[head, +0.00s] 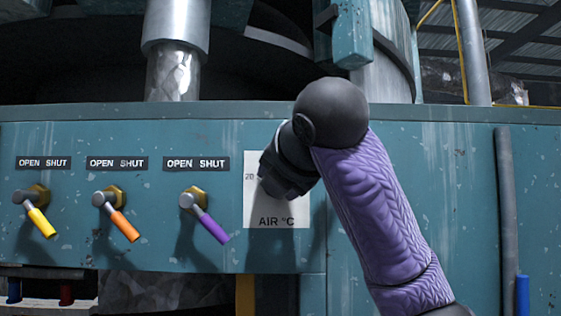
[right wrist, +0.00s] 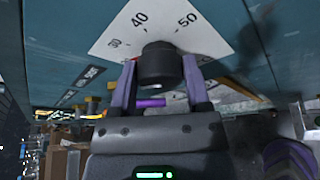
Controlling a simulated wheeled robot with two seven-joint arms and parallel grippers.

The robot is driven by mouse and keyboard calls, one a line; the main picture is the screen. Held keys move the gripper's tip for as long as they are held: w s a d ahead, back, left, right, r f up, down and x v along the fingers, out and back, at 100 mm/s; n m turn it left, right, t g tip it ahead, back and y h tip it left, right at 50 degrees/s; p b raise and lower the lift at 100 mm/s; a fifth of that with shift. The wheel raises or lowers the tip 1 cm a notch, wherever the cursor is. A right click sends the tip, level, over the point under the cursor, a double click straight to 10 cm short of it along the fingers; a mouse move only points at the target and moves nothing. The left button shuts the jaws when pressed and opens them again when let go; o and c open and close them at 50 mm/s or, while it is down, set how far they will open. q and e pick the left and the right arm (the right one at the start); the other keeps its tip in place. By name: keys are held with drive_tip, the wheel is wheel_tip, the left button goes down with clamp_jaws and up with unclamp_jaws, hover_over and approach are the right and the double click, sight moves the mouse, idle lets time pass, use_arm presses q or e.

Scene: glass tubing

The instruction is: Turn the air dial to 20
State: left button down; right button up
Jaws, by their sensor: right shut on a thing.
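The white AIR °C plate (head: 262,213) is on the teal panel, with "20" just showing at its left edge. My right gripper (head: 276,180) covers the dial in the head view. In the right wrist view the plate (right wrist: 110,45) carries the marks 30, 40 and 50, and the black dial knob (right wrist: 160,62) stands out from it. The right gripper's two purple fingers (right wrist: 158,72) are shut on the knob, one on each side. My left gripper is in neither view.
Three valve levers, yellow (head: 41,223), orange (head: 125,226) and purple (head: 213,228), stick out of the panel left of the plate under OPEN SHUT labels. A vertical grey pipe (head: 510,200) runs down the panel at right.

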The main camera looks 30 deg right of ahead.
drive_tip(key=shift+f+n+g+h+p, duration=0.1)
drive_tip(key=shift+n+g+h+p, duration=0.25)
drive_tip(key=shift+n+p, duration=0.35)
drive_tip(key=shift+w+f, duration=0.1)
drive_tip(key=o, duration=1.3)
drive_tip(key=shift+a, duration=0.1)
drive_tip(key=b+v, duration=0.3)
drive_tip(key=v, duration=0.7)
drive_tip(key=shift+b, duration=0.3)
